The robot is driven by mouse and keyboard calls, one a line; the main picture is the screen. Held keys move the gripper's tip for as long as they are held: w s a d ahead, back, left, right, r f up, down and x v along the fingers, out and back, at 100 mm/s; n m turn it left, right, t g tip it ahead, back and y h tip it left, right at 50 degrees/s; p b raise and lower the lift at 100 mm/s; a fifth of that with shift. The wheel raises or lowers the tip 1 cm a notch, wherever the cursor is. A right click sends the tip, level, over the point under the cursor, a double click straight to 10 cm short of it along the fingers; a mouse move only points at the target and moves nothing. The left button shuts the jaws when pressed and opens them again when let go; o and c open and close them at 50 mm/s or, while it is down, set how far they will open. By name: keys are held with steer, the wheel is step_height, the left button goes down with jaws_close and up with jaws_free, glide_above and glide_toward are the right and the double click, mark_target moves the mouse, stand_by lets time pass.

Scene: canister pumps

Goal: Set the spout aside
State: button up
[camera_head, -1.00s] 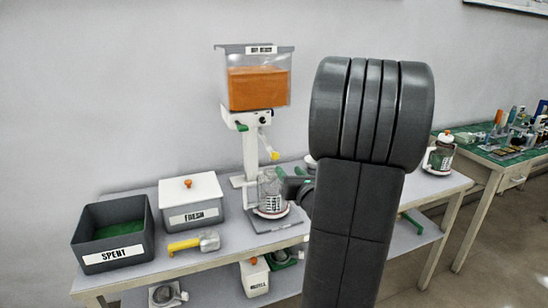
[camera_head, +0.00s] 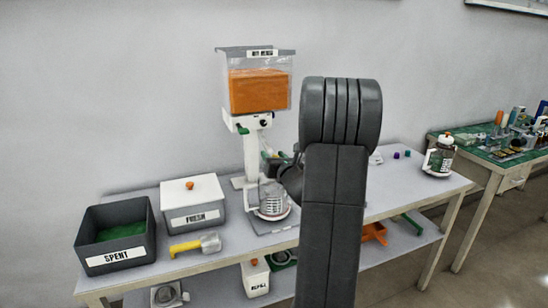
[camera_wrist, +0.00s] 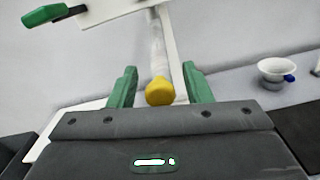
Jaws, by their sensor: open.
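The dispenser stands at the back of the bench with a clear hopper (camera_head: 259,92) of orange material on a white column. Its spout, a pale tube with a yellow tip (camera_wrist: 160,92), hangs down in the wrist view. My gripper (camera_wrist: 160,72) is open, with one green finger on each side of the spout's tip; I see a gap at both sides. In the head view my gripper (camera_head: 272,156) is beside the column, under the dispenser head, and the spout there is mostly hidden.
A glass jar (camera_head: 271,200) stands below the dispenser. A dark SPENT bin (camera_head: 117,260), a lidded FRESH box (camera_head: 194,217) and a yellow-handled tool (camera_head: 194,245) are to the left. Another jar (camera_head: 439,156) stands at the bench's right end. My arm hides the middle right.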

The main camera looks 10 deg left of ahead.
jaws_close()
